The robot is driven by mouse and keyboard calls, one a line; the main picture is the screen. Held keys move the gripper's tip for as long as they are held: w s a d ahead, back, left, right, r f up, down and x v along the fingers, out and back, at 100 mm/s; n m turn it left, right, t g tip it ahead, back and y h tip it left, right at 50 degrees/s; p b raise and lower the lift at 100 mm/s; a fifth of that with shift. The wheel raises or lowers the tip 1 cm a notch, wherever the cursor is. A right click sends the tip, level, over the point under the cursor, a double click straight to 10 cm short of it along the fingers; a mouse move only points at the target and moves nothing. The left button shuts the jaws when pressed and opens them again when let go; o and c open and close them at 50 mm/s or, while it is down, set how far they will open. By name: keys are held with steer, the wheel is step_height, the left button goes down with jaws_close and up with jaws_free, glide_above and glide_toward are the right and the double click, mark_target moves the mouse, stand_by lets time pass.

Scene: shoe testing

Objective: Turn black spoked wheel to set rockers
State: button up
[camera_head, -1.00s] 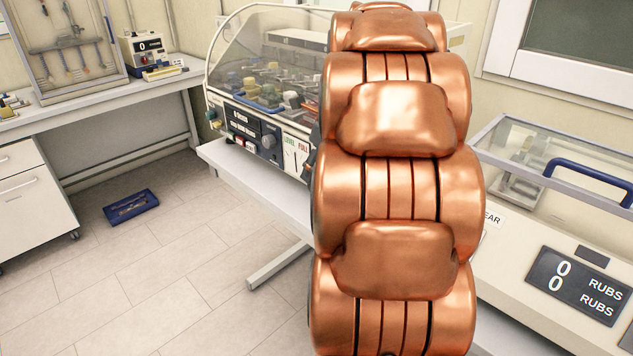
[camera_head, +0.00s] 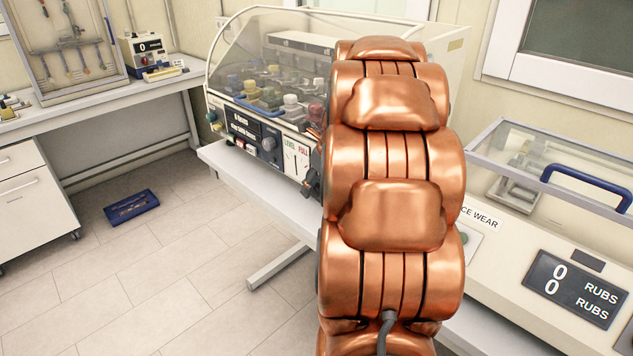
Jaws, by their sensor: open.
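A bench machine with a clear hood (camera_head: 285,30) stands behind my copper-coloured arm. Its front has a dark display panel (camera_head: 243,125), a grey knob (camera_head: 268,144) and a gauge marked LEVEL and FULL (camera_head: 291,157). Under the hood are several units with yellow, white and red tops (camera_head: 290,103). A small dark part (camera_head: 312,180) shows at the arm's left edge, beside the gauge; I cannot tell what it is. I cannot make out a black spoked wheel. My arm covers the machine's right front. My gripper is hidden behind the arm.
A wear tester with a RUBS counter (camera_head: 575,287) and a blue-handled clear lid (camera_head: 590,190) stands at the right. A left bench (camera_head: 100,105) holds a small counter device (camera_head: 145,55). A blue tray (camera_head: 131,207) lies on the floor.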

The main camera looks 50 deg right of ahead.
steer(key=shift+c, duration=0.4)
steer(key=c, duration=0.9)
steer(key=shift+p, duration=0.5)
